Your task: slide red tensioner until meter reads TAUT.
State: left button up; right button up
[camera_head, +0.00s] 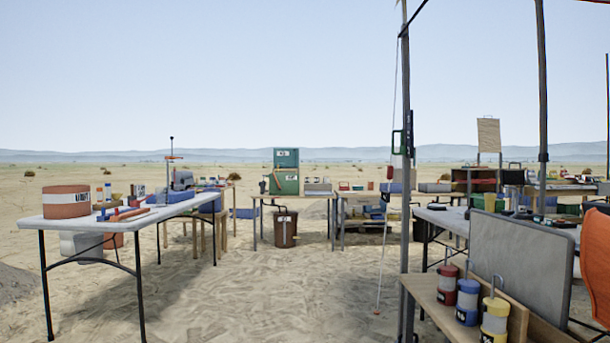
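A pole (406,220) stands right of centre, with a pale guy line (384,240) running from near its top down to a small orange-red peg (376,311) in the sand. A small red piece (390,172) sits on the line at about mid-height; it looks like the red tensioner, but it is too small to be certain. A green loop-shaped fitting (397,142) and a narrow dark strip (410,131) are on the pole. The strip may be the meter; I cannot read it. Neither of my grippers is in view.
A white folding table (100,222) with tools and a red-brown drum (66,201) stands at left. A wooden bench (435,300) with red, blue and yellow canisters and a grey panel (520,255) fill the lower right. Open sand (270,290) lies between.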

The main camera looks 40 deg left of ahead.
aim_at(390, 169)
jog(key=u, duration=1.8)
jog(key=k, duration=0.85)
jog(key=z, duration=1.05)
jog(key=i, duration=0.9)
jog(key=u, duration=1.6)
jog(key=i, duration=3.15)
